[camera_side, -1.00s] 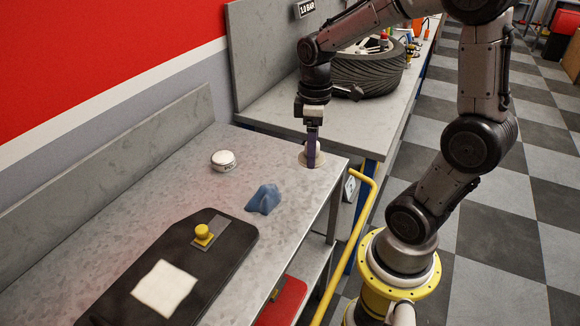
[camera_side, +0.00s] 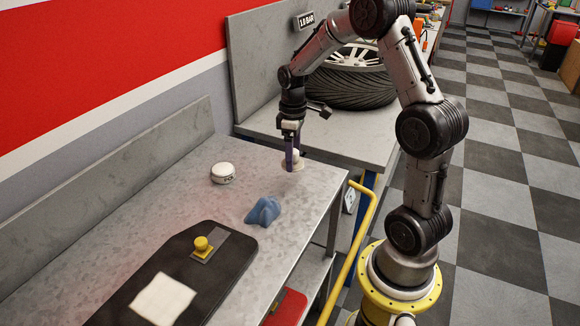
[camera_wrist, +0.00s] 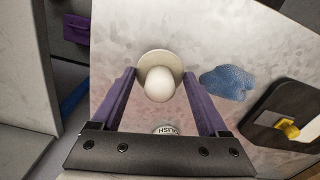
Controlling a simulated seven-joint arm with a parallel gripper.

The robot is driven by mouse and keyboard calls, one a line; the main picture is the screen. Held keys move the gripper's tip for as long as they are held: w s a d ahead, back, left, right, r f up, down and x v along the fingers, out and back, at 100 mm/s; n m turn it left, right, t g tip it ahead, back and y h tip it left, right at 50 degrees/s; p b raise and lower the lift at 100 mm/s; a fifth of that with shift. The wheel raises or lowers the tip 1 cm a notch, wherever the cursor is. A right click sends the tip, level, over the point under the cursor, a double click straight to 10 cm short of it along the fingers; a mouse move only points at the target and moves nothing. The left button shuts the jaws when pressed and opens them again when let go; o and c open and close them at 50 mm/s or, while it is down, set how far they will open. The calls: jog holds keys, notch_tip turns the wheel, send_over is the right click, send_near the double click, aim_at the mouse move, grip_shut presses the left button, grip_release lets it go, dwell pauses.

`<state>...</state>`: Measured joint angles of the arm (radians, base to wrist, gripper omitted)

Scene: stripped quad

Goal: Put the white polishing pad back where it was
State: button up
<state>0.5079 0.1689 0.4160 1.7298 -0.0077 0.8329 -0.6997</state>
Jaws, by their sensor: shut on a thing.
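The white polishing pad (camera_side: 298,165) is a pale round disc with a white rounded knob. My gripper (camera_side: 292,167) is shut on it near the far right end of the metal bench. In the wrist view the pad's knob and disc (camera_wrist: 158,82) sit between the purple fingertips of my gripper (camera_wrist: 159,76). I cannot tell whether the disc touches the bench or hangs just above it. In the side view a finger hides part of the pad.
A white polish tin (camera_side: 223,173) stands left of my gripper. A crumpled blue cloth (camera_side: 264,211) lies nearer. A black board (camera_side: 225,262) holds a yellow-knobbed tool (camera_side: 203,246) and a white square cloth (camera_side: 163,299). A tyre (camera_side: 350,85) lies on the bench behind.

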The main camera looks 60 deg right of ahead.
jog(key=shift+w+d+f, duration=0.35)
jog(key=shift+w+f, duration=0.25)
jog(key=shift+f, duration=0.2)
jog(key=shift+w+f, duration=0.1)
jog(key=shift+f, duration=1.55)
jog(key=shift+f, duration=0.2)
jog(key=o, duration=1.1)
jog(key=shift+r, duration=0.15)
